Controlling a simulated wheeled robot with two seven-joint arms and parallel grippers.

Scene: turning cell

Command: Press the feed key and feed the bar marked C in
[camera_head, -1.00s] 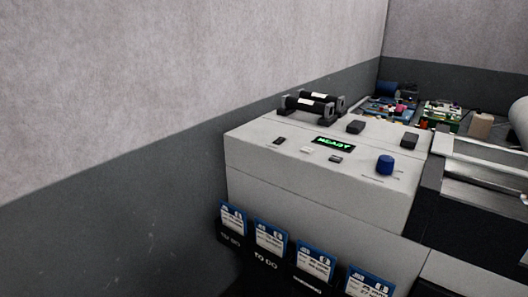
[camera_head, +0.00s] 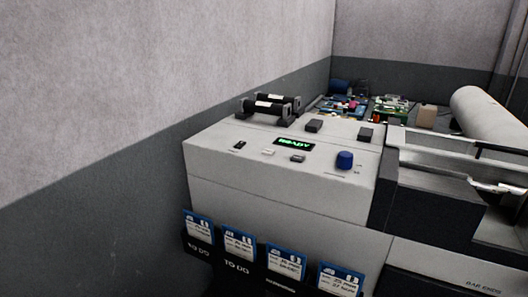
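The machine's light grey control housing (camera_head: 290,205) stands in the middle of the head view. On its top are a display (camera_head: 294,142) with green letters reading READY, a blue knob (camera_head: 344,160), and several small dark and light keys, among them a black key (camera_head: 240,145), a white key (camera_head: 268,152) and a grey key (camera_head: 298,158). Their labels are too small to read, so I cannot tell which is the feed key. No bar marked C can be made out. Neither of my grippers is in view.
Black cylinders with white labels (camera_head: 264,105) rest in holders at the back of the housing. Blue-edged cards (camera_head: 238,243) sit in black pockets on its front. A grey wall (camera_head: 130,90) closes off the left.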

